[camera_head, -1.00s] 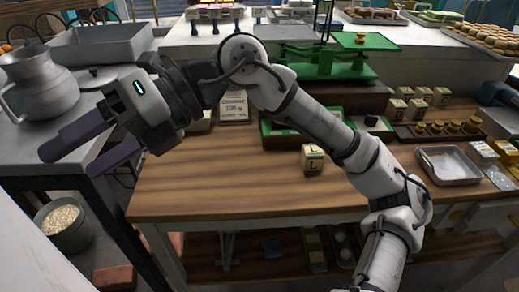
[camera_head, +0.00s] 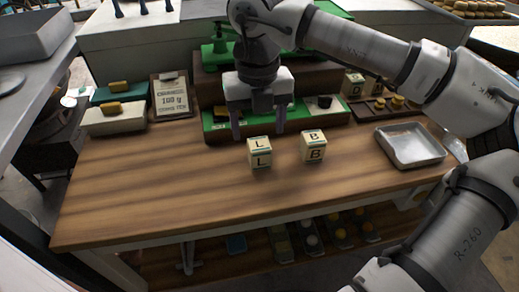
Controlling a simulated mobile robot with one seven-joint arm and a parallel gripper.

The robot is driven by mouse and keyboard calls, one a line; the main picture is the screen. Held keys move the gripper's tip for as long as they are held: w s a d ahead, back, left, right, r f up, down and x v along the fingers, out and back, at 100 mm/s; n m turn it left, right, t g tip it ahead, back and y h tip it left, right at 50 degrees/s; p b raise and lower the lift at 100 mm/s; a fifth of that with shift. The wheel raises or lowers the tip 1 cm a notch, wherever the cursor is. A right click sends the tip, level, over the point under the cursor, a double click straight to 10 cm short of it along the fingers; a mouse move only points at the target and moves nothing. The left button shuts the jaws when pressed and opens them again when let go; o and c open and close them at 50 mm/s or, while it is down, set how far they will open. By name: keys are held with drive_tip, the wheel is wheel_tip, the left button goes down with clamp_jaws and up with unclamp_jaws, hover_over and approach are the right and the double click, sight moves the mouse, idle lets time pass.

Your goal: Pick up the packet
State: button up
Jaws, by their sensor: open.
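Two small cream packets stand on the wooden table (camera_head: 150,190). One is marked L (camera_head: 260,153) and the other, to its right, is marked B (camera_head: 313,147). My gripper (camera_head: 257,132) points down with its two dark fingers apart and nothing visibly between them. In the picture its fingertips are just above and behind the L packet, with the B packet to the right. I cannot tell the exact depth gap between the fingers and the L packet.
A shallow metal pan (camera_head: 410,147) sits to the right. A card marked 100 g (camera_head: 173,99) and boxes with yellow blocks (camera_head: 115,118) stand at the back left. The front left of the tabletop is clear.

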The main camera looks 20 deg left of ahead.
sight(259, 144)
drive_tip(key=f, duration=0.2)
drive_tip(key=f+p, duration=0.1)
drive_tip(key=f, duration=0.2)
drive_tip(key=f+p, duration=0.1)
drive_tip(key=f, duration=0.2)
drive_tip(key=shift+w, duration=0.35)
drive_tip(key=c, duration=1.1)
drive_tip(key=shift+r, duration=0.1)
